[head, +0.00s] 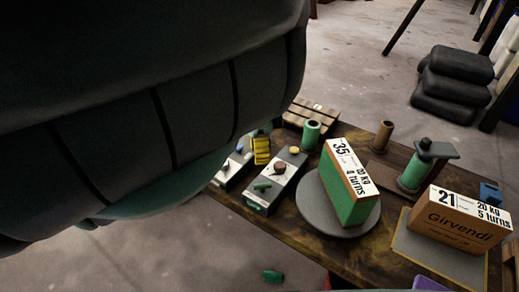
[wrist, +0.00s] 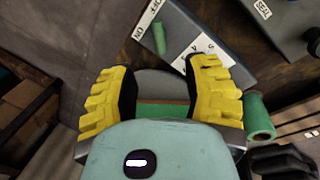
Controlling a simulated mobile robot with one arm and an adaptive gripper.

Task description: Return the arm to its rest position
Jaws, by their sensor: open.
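My gripper (wrist: 160,72) is open in the wrist view, its two yellow ribbed fingers wide apart. I see nothing gripped between them. A grey rounded surface and a green strip show in the gap; I cannot tell how far below they are. In the head view a yellow part of my gripper (head: 261,149) shows near the grey control boxes, at the table's left end. My dark arm fills the upper left there and hides most of the gripper and the floor behind.
The dark wooden table (head: 284,228) carries a grey control box (head: 262,203), a green box labelled 35 (head: 345,197) on a round grey plate (head: 312,209), and a brown box labelled 21 (head: 450,222). A green cylinder (head: 311,135) stands behind. A green piece (head: 272,276) lies on the floor.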

